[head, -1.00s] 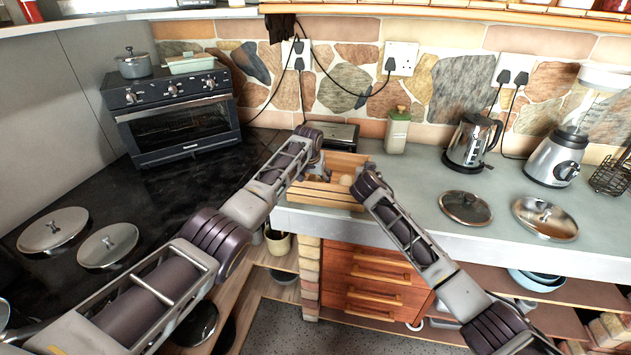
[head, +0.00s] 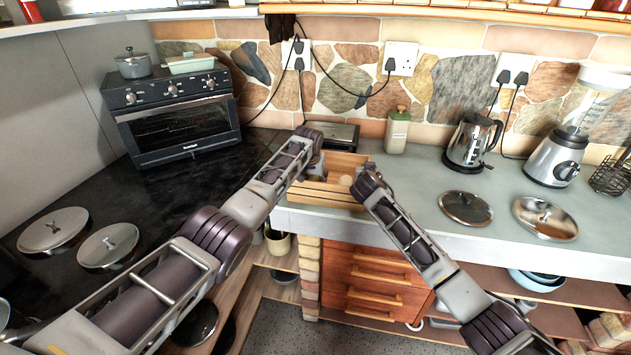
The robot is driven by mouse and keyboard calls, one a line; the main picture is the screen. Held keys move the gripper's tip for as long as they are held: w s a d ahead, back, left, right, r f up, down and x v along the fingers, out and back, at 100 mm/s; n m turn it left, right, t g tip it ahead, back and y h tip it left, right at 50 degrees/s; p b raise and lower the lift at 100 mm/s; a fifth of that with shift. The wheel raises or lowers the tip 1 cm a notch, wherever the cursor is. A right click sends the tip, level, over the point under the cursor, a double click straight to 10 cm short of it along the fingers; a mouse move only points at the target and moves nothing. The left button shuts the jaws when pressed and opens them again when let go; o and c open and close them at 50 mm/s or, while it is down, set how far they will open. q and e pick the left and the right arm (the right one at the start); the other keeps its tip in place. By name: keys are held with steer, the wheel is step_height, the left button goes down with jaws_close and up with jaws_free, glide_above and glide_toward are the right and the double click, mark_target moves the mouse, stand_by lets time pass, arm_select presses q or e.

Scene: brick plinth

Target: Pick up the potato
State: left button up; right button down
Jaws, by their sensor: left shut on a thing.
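A wooden slatted crate (head: 328,196) stands on the counter near its front edge. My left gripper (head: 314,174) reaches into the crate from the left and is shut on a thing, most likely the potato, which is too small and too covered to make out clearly. A pale round item (head: 346,181) shows inside the crate, to the right of my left gripper; I cannot tell for sure what it is. My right gripper (head: 369,180) is at the crate's right end, and its fingers are too hidden to tell whether they are open.
A kettle (head: 472,141), a blender (head: 555,158) and two lids (head: 466,207) (head: 545,217) are on the right. An oven (head: 178,118) is at the left. Counter right of the crate is partly free.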

mark_target(315, 178)
arm_select(q)
steer(key=shift+f, duration=0.1)
steer(key=shift+c, duration=0.4)
steer(key=shift+r, duration=5.1)
arm_select(e)
steer(key=c, duration=1.5)
jaws_free()
steer(key=shift+v, duration=5.95)
steer(key=shift+f, duration=0.1)
